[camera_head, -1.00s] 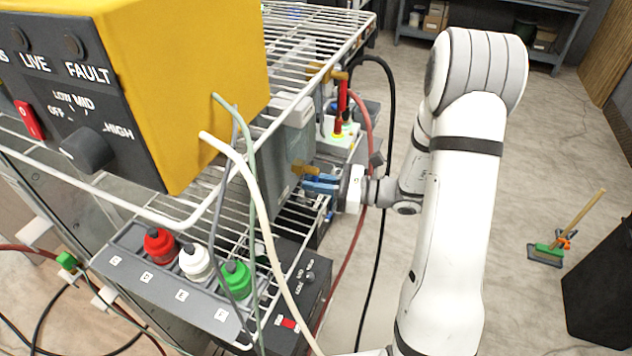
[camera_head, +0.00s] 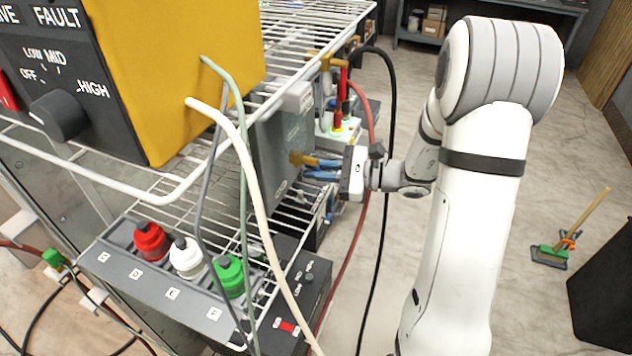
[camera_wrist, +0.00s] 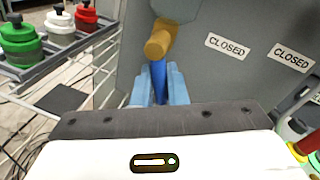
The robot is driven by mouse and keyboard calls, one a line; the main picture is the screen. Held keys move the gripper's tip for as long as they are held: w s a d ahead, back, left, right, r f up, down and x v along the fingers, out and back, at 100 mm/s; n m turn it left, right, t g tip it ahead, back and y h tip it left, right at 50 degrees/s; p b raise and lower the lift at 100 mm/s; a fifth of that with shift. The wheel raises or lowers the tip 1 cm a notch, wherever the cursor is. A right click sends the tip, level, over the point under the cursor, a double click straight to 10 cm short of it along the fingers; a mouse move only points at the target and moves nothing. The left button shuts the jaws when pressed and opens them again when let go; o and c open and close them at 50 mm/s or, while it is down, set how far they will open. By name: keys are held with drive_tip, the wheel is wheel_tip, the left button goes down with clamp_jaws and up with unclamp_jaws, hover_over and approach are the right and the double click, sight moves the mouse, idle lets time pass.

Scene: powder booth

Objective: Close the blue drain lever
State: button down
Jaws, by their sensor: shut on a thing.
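The blue drain lever (camera_wrist: 158,82) hangs from a brass valve (camera_wrist: 160,38) on the side of a grey tank. My gripper (camera_wrist: 158,88) has its pale blue fingers shut on the lever, one on each side, just below the brass body. In the head view, my gripper (camera_head: 320,169) reaches in from the right to the brass valve (camera_head: 300,158) low on the grey tank (camera_head: 278,150). The fingers hide most of the lever there. Two "CLOSED" labels (camera_wrist: 228,46) are on the grey panel right of the valve in the wrist view.
A wire rack (camera_head: 175,205) carries a yellow control box (camera_head: 180,75) above and red, white and green-capped bottles (camera_head: 189,258) in a holder below. Cables hang in front. A red-handled valve (camera_head: 341,110) stands behind my gripper.

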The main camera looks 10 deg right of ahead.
drive_tip(key=n+b, duration=0.2)
drive_tip(key=b, duration=0.1)
drive_tip(key=n+b, duration=0.1)
drive_tip(key=shift+w+d+h+b, duration=0.25)
drive_tip(key=shift+w+h+b, duration=0.1)
drive_tip(key=shift+w+h, duration=0.05)
drive_tip(key=r+n+b, duration=0.1)
drive_tip(key=n+b, duration=0.2)
drive_tip(key=b, duration=0.2)
drive_tip(key=r+n+t+h+b, duration=0.1)
drive_tip(key=n+b, duration=0.1)
drive_tip(key=b, duration=0.3)
drive_tip(key=w+r+n+t+b, duration=0.1)
drive_tip(key=n+b, duration=0.2)
drive_tip(key=b, duration=0.2)
drive_tip(key=shift+d+n+h, duration=0.3)
drive_tip(key=shift+h, duration=0.1)
drive_tip(key=shift+r, duration=0.15)
drive_tip(key=c, duration=1.6)
unclamp_jaws()
drive_tip(key=shift+o, duration=0.2)
